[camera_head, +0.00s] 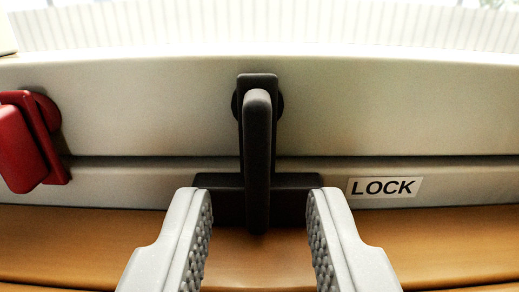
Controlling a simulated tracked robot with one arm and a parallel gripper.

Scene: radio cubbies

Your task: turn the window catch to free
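The window catch (258,150) is a black handle in the middle of the view. It hangs straight down from a round pivot on the pale window frame, and its lower end lies in front of a dark crosspiece (290,190). A white label reading LOCK (384,187) is just right of it. My gripper (260,220) is open, with its two grey ridged fingers at the bottom of the view. One finger is on each side of the catch's lower end, with a visible gap on both sides. Whether the fingertips reach as deep as the handle, I cannot tell.
A red fitting (30,140) sits on the frame at the left edge. The pale window frame (400,100) spans the view, with a bright ribbed surface above it. A wooden surface (450,245) runs along the bottom.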

